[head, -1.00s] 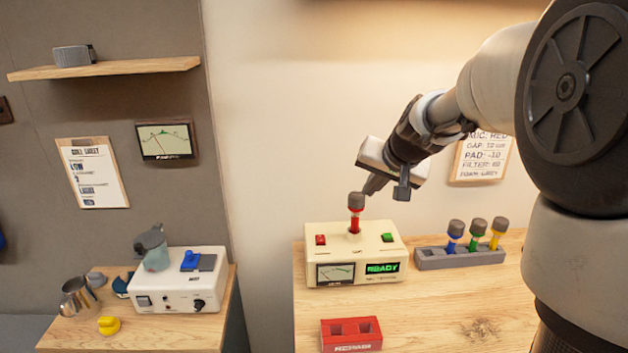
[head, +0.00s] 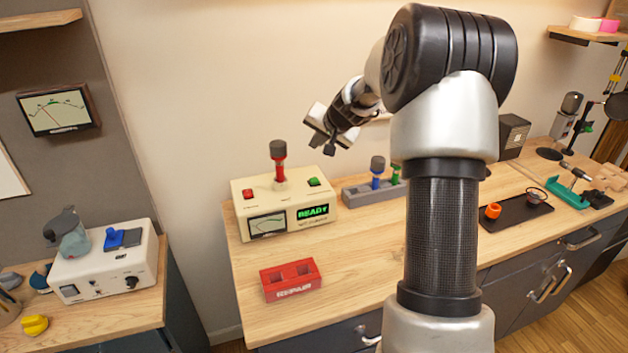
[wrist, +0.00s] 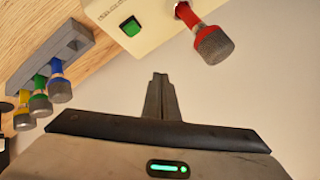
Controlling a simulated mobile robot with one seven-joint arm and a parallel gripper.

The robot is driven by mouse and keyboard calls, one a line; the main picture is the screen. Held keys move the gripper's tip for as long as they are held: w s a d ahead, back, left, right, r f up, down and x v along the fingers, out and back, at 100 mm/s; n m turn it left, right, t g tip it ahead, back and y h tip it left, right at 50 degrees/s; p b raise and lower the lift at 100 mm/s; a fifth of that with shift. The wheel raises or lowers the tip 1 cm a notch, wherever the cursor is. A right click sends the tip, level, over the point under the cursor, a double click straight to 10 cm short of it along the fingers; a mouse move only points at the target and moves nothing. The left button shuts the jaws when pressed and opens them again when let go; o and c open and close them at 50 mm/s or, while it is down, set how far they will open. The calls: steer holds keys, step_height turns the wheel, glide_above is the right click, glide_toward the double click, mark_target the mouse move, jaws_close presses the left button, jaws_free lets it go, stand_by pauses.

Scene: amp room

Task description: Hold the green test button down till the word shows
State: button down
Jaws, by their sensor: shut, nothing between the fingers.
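The cream tester box (head: 240,207) stands on the wooden bench in the head view. Its green button (head: 314,182) is on the top at the right and also shows in the wrist view (wrist: 130,26). Its display (head: 313,212) is lit green and reads READY. A red capsule with a dark grey head (head: 278,160) stands upright in the top of the box; the wrist view shows it too (wrist: 208,40). My gripper (head: 322,143) is shut and empty, above and behind the box, apart from the button. In the wrist view its fingers (wrist: 160,82) are together.
A red tray marked REPAIR (head: 290,289) lies in front of the box, empty. A grey rack (head: 358,196) with capsules stands to the right. A red button (head: 248,193) sits on the box's left. My arm hides part of the bench. A white box (head: 100,285) stands on the left table.

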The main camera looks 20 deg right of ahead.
steer(key=b, duration=0.6)
glide_above(314, 180)
steer(key=s, duration=0.1)
step_height(314, 180, down, 8)
steer(key=shift+d+r, duration=0.1)
steer(key=shift+d, duration=0.05)
steer(key=shift+f+b, duration=0.5)
steer(key=shift+f, duration=0.1)
stand_by(1.0)
steer(key=shift+f+b, duration=0.35)
steer(key=shift+b, duration=0.25)
steer(key=shift+f+b, duration=0.5)
steer(key=shift+b, duration=0.1)
stand_by(3.9)
